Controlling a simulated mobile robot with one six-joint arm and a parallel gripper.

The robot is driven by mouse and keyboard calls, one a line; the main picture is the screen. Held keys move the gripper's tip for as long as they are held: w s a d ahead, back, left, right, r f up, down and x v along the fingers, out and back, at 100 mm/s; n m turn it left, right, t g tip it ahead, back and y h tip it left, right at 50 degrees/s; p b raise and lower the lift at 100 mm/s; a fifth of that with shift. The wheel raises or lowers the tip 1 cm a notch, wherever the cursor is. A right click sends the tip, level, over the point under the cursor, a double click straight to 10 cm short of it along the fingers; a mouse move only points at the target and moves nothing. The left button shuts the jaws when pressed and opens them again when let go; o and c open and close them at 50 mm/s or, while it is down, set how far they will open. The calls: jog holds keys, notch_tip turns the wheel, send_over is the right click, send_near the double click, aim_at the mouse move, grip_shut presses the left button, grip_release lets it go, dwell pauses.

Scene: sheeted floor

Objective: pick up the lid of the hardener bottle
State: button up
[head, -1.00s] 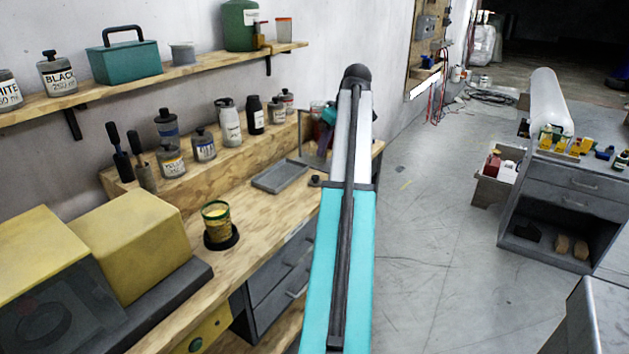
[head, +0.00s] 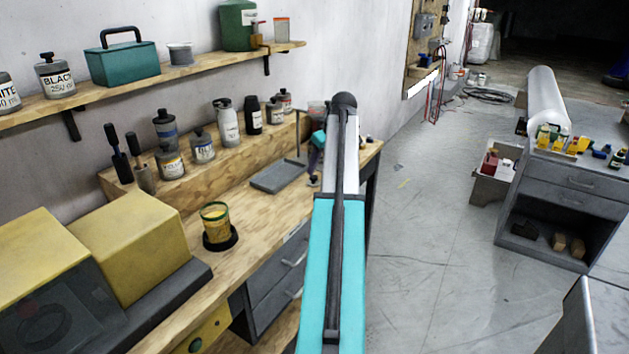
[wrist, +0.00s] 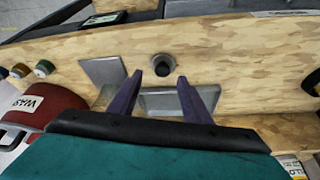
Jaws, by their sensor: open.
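A small dark round lid (wrist: 161,66) sits on the wooden bench. In the wrist view it lies just beyond the gap between my fingertips, apart from both. It also shows small and dark in the head view (head: 313,181), right of the grey tray, partly hidden by my arm. My gripper (wrist: 159,77) is open, with two purple fingers and nothing between them. In the head view it is over the far end of the bench, mostly behind my arm. I cannot tell which bottle is the hardener bottle.
A shallow grey tray (head: 278,175) lies on the bench near the lid. A yellow cup (head: 215,222) stands on a black disc nearer me. Several bottles, including a black one (head: 251,116), stand on the wooden step. A red container (wrist: 40,103) is left in the wrist view.

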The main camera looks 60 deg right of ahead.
aim_at(315, 177)
jog(key=shift+p+x, duration=0.55)
jog(key=shift+x, duration=1.2)
jog(key=shift+w+a+f, duration=0.15)
jog(key=shift+w+f, duration=0.35)
jog(key=shift+f, duration=0.25)
jog(key=c, duration=1.1)
jog(key=shift+c, duration=0.2)
jog(key=shift+r, duration=0.1)
jog(key=shift+r+b, duration=0.4)
jog(key=shift+r, duration=1.3)
jog(key=s+a+b, duration=0.1)
jog(key=s+a, duration=0.2)
jog(key=s, duration=0.4)
jog(key=s+a+r+b, duration=0.1)
jog(key=s+a, duration=0.2)
jog(key=s, duration=0.4)
jog(key=shift+s+r, duration=0.25)
jog(key=shift+s, duration=0.15)
